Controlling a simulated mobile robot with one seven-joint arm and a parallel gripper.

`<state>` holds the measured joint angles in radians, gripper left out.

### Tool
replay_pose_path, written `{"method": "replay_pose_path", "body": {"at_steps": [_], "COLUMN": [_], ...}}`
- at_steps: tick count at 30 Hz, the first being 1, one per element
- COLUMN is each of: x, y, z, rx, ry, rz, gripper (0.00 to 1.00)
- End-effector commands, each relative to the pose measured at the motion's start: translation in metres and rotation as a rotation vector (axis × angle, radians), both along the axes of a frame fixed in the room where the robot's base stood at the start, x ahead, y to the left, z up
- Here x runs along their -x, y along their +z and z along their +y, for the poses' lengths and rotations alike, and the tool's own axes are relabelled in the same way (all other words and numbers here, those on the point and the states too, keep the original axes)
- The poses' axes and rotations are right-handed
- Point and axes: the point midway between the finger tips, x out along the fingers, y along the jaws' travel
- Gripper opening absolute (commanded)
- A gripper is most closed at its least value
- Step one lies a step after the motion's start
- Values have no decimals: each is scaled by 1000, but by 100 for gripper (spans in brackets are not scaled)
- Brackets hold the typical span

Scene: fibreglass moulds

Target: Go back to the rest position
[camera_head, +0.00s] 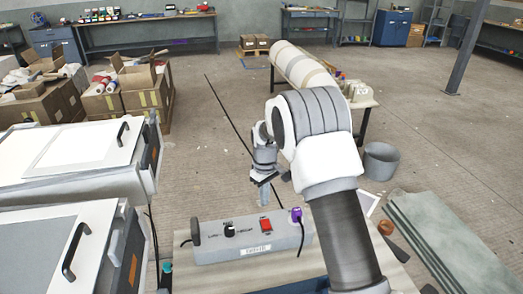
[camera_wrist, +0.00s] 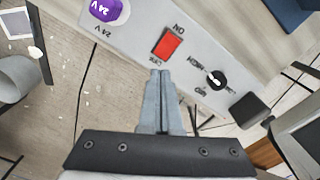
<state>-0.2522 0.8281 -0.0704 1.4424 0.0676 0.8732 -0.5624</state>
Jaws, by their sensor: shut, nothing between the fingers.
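My gripper (camera_head: 264,196) is shut and empty, pointing down just behind the grey control box (camera_head: 210,248) in the head view. In the wrist view its closed fingers (camera_wrist: 157,75) appear close to the red switch (camera_wrist: 167,44) on the box; I cannot tell whether they touch it. The box also has a black knob (camera_head: 229,229) and a purple plug marked 24 V (camera_wrist: 105,9) at one end. The red switch also shows in the head view (camera_head: 265,225).
A bench (camera_head: 369,285) carries the box. White-topped cabinets (camera_head: 62,165) stand at left, flat green-grey sheets (camera_head: 455,240) at right. A grey bucket (camera_head: 381,161) and a table with large rolls (camera_head: 305,68) stand beyond my arm. Open floor lies behind the box.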

Motion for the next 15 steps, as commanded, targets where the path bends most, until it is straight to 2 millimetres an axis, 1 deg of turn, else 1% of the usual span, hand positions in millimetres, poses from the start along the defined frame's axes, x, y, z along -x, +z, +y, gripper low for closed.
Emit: {"method": "replay_pose_path", "body": {"at_steps": [2,5,8,10,15], "x": [0,3,8,15,35], "y": [3,17,43,65,116], "z": [-1,-4,-10,-15,-30], "rx": [-1,-5,-13,-19,-36], "ry": [-3,-19,-50,-76,-147], "rz": [-3,-14,-34,-51,-94], "gripper": [0,0,0,0,0]}}
